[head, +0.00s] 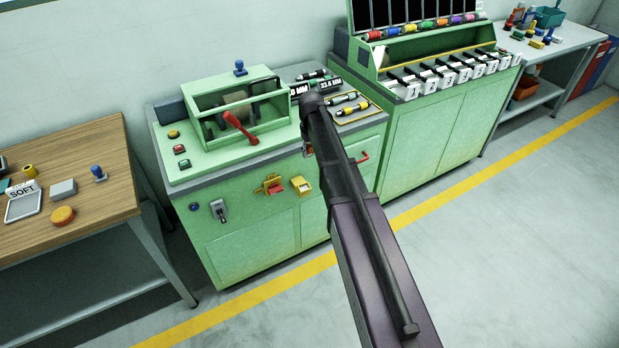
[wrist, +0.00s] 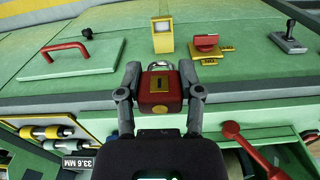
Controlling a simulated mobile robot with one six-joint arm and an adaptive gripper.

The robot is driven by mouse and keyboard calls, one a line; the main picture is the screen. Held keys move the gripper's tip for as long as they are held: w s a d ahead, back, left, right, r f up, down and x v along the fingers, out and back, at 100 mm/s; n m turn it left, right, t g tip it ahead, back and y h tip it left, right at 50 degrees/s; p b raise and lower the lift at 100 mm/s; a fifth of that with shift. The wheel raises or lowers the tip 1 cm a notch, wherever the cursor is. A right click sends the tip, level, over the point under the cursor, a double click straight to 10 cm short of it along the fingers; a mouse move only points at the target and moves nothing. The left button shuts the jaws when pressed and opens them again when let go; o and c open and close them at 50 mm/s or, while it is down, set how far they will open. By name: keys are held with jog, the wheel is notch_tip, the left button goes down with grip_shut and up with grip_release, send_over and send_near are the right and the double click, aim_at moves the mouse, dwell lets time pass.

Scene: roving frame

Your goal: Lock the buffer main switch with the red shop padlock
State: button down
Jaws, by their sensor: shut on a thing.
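A red padlock (wrist: 160,84) with a steel shackle sits between the fingertips of my gripper (wrist: 160,95), which is shut on it. The shackle points toward the green front panel; I cannot tell whether it is open. The main switch, a red knob (wrist: 206,41) on a yellow plate, is on that panel, up and right of the padlock in the wrist view. The padlock is apart from the switch. In the head view the switch (head: 276,188) shows left of my arm, and my arm mostly hides the gripper.
A yellow box (wrist: 163,37) sits beside the switch, and a grey lever (wrist: 289,40) lies on its other side. A red pull handle (wrist: 67,54) and a red lever (wrist: 245,148) stick out nearby. A wooden table (head: 110,190) stands left; the floor in front is clear.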

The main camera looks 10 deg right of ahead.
jog(key=shift+a+f, duration=0.1)
jog(key=shift+a, duration=0.05)
jog(key=shift+f+b, duration=0.65)
jog(key=shift+b, duration=0.05)
notch_tip(320, 180, down, 12)
jog(key=t+y+b, duration=0.1)
jog(key=t+b, duration=0.3)
jog(key=b, duration=0.9)
jog(key=shift+w+n+t+b, duration=0.3)
jog(key=shift+w, duration=0.05)
jog(key=b, duration=0.5)
send_over(304, 190)
jog(key=s, duration=0.2)
jog(key=shift+s+d+f, duration=0.1)
jog(key=shift+d+f, duration=0.15)
jog(key=shift+f, duration=1.05)
jog(key=shift+d+f, duration=0.2)
jog(key=shift+f, duration=1.1)
jog(key=shift+b+x, duration=1.35)
jog(key=shift+b, duration=0.05)
